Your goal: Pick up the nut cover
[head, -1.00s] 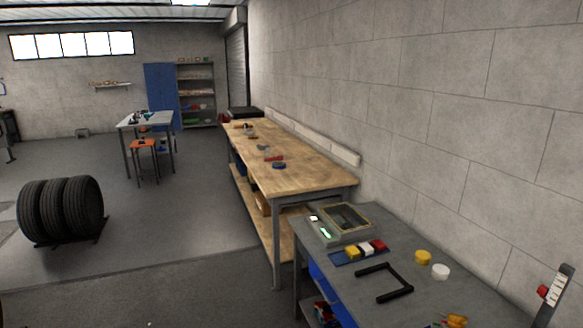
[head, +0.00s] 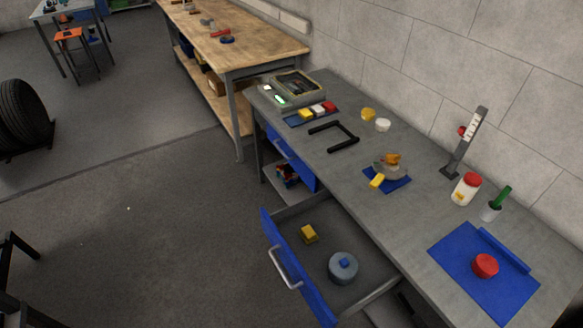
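I cannot tell for sure which thing is the nut cover. Round cap-like things in view are a yellow one (head: 368,115) and a white one (head: 383,125) near the wall side of the grey bench, and a red one (head: 485,265) on a blue mat (head: 448,252). An open drawer (head: 318,212) under the bench holds a grey round piece with a blue knob (head: 343,267) and a small yellow block (head: 309,233). Neither of my grippers is in view.
The grey bench (head: 345,176) also carries a black U-shaped frame (head: 333,137), a grey part on a small blue mat (head: 390,170), a red-lidded jar (head: 466,190), a green-handled tool in a cup (head: 498,204) and an upright gauge (head: 468,140). The drawer juts into clear floor.

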